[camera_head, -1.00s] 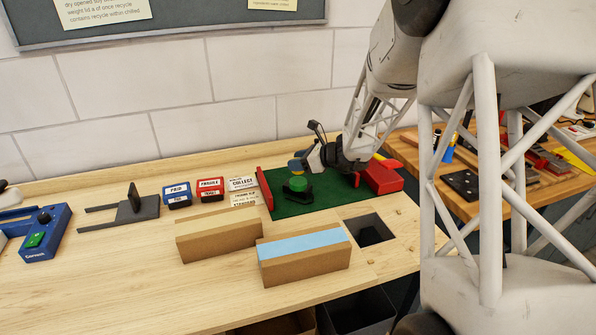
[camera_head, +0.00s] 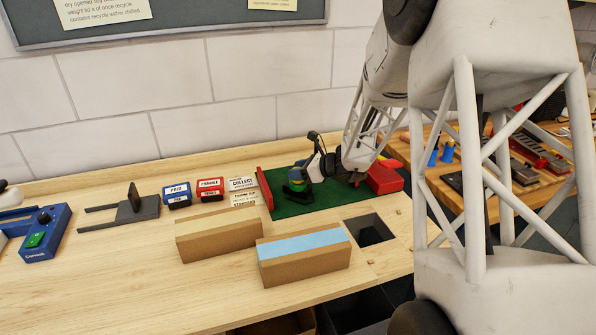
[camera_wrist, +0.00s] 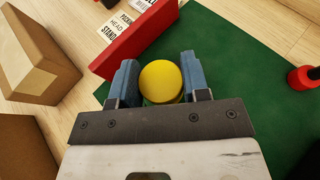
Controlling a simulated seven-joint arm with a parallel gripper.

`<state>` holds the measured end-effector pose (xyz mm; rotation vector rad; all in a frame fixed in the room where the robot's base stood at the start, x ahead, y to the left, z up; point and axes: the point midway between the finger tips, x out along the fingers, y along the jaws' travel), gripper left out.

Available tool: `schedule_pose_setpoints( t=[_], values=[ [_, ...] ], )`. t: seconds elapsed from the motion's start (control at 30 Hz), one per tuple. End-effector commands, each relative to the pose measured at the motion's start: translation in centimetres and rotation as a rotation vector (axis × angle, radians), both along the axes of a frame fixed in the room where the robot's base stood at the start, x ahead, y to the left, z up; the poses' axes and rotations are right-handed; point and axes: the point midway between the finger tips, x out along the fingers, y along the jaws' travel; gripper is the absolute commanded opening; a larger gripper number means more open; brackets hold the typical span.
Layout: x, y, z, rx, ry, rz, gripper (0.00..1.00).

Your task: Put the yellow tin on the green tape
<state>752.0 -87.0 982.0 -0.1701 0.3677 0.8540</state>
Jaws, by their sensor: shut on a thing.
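The yellow tin (camera_wrist: 160,80) shows as a round yellow top between the blue fingers of my gripper (camera_wrist: 156,82) in the wrist view. My gripper is shut on it. I cannot make out the tape in the wrist view.
The green mat (camera_head: 325,200) has a red bar (camera_head: 264,188) at its left and a red block (camera_head: 384,177) at its right. A cardboard box with a blue top (camera_head: 304,262) and a square hole (camera_head: 369,230) lie in front. A red-and-black item (camera_wrist: 303,78) stands on the mat.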

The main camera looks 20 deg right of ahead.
Motion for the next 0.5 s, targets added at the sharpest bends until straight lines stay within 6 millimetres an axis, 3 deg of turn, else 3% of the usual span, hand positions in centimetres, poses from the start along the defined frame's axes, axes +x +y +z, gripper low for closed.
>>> schedule_pose_setpoints(
  t=[0.2, 0.23, 0.37, 0.5],
  values=[
    [0.01, 0.00, -0.32, 0.000, 0.000, 0.000, 0.18],
    [0.01, 0.00, -0.27, 0.000, 0.000, 0.000, 0.47],
    [0.01, 0.00, -0.27, 0.000, 0.000, 0.000, 0.67],
    [0.01, 0.00, -0.27, 0.000, 0.000, 0.000, 0.68]
  ],
)
